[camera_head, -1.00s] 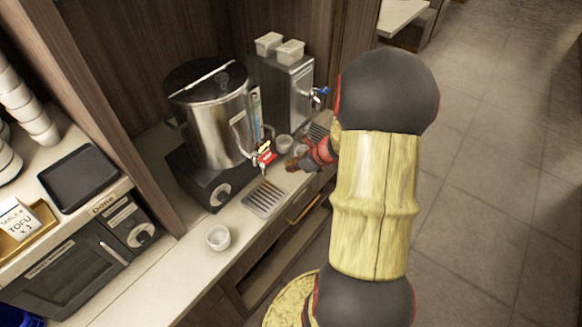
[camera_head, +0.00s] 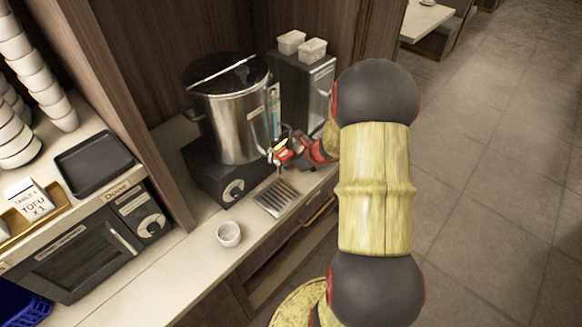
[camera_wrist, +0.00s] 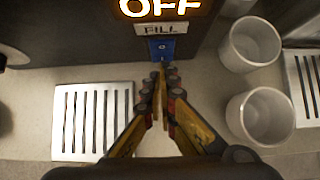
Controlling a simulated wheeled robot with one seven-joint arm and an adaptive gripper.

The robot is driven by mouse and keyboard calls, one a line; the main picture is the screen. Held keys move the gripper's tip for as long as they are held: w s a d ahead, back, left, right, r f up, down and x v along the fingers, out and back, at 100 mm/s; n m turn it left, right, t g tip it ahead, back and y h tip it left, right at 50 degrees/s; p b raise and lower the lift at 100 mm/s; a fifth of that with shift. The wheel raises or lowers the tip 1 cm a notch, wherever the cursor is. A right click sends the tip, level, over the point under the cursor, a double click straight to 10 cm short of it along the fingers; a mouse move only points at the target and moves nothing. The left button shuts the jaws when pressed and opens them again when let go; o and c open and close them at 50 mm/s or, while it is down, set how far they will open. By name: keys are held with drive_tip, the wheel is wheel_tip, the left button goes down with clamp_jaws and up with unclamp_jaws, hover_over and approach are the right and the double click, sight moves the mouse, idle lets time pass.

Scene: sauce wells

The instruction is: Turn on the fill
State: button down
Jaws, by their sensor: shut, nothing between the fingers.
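In the wrist view, a blue switch (camera_wrist: 162,47) sits below a label reading FILL (camera_wrist: 166,29). Above the label, a lit orange sign reads OFF (camera_wrist: 160,8). My gripper (camera_wrist: 162,72) is shut and empty, its fingertips just below or at the switch; I cannot tell whether they touch it. In the head view my gripper (camera_head: 302,150) is beside the red tap (camera_head: 281,155) of the large steel urn (camera_head: 238,125), partly hidden by my arm. The blue switch is not visible there.
Two white cups (camera_wrist: 250,43) (camera_wrist: 261,117) stand right of my gripper. A slotted drip tray (camera_wrist: 93,122) lies to its left, and another (camera_wrist: 304,85) at the far right. A steel dispenser (camera_head: 322,90) stands behind, and a lone cup (camera_head: 228,233) sits on the counter.

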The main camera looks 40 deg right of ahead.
drive_tip(key=shift+w+f, duration=0.3)
drive_tip(key=shift+w, duration=0.1)
drive_tip(key=shift+r, duration=0.15)
drive_tip(key=shift+r+p, duration=0.5)
drive_tip(key=shift+r, duration=0.3)
